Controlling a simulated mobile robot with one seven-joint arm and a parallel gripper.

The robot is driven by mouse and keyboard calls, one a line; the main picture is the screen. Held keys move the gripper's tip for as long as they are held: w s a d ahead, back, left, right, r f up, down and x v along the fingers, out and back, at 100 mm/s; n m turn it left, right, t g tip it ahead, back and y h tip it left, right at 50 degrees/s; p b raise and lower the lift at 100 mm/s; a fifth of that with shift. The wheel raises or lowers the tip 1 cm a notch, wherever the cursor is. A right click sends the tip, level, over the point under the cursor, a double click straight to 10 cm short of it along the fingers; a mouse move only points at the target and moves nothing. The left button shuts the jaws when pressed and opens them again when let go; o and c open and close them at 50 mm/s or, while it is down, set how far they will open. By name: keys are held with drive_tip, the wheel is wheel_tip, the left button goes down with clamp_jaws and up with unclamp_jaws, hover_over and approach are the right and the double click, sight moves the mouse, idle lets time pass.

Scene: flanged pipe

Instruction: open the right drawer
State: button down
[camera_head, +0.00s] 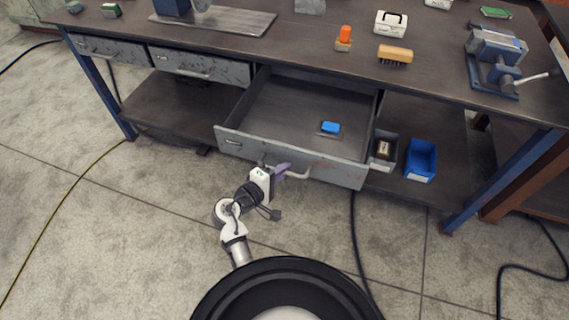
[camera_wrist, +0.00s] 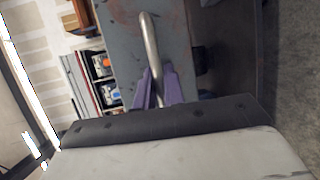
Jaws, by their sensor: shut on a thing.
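The right drawer (camera_head: 340,172) of the workbench is pulled well out in the head view, with a worn grey front and a bar handle (camera_head: 298,174). A blue object (camera_head: 330,128) lies on the drawer floor. My gripper (camera_head: 284,170) is at the left part of the handle, its purple fingers shut on it. In the wrist view the purple fingers of my gripper (camera_wrist: 158,88) sit on either side of the metal handle (camera_wrist: 150,45), against the grey drawer front (camera_wrist: 118,30). The exact contact between fingers and bar is partly hidden.
Two shut drawers (camera_head: 200,65) are at the left of the workbench (camera_head: 330,45). A grey bin (camera_head: 384,152) and a blue bin (camera_head: 420,160) stand on the lower shelf right of the open drawer. A vise (camera_head: 495,60) is on the bench top. Floor in front is mostly clear, with cables.

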drive_tip(key=shift+s+a, duration=0.3)
drive_tip(key=shift+s, duration=0.65)
drive_tip(key=shift+s+a, duration=0.3)
drive_tip(key=shift+s, duration=0.6)
drive_tip(key=c, duration=1.5)
unclamp_jaws()
drive_tip(key=shift+s+a, duration=0.1)
